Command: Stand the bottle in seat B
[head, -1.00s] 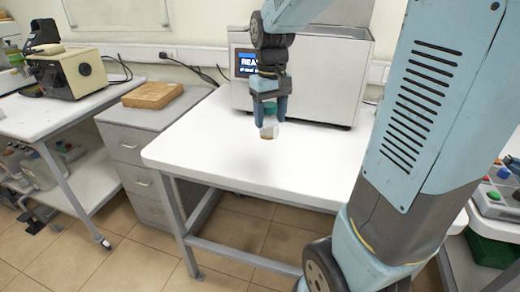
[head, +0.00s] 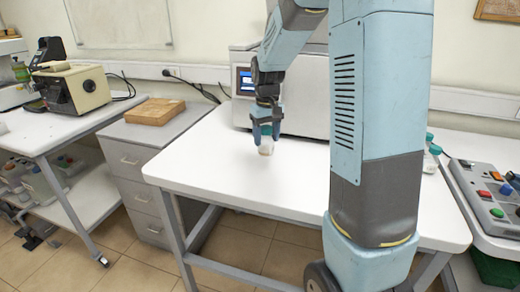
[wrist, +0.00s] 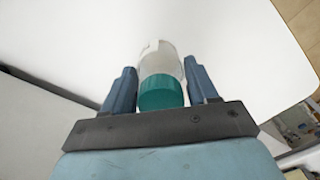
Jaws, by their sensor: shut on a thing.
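The bottle (head: 266,147) is small and clear with a teal cap. My gripper (head: 265,132) is shut on it and holds it upright above the white table (head: 215,150). In the wrist view the bottle (wrist: 158,60) sits between the two blue fingers, its teal cap nearest my palm. It appears to be off the tabletop, but the height is hard to tell. I cannot make out any seat marked B in these frames.
A grey machine with a screen (head: 246,80) stands at the table's back. Another bottle with a teal cap (head: 431,150) stands at the right, partly behind my arm. A control box (head: 490,195) with coloured buttons is farther right. The table's front left is clear.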

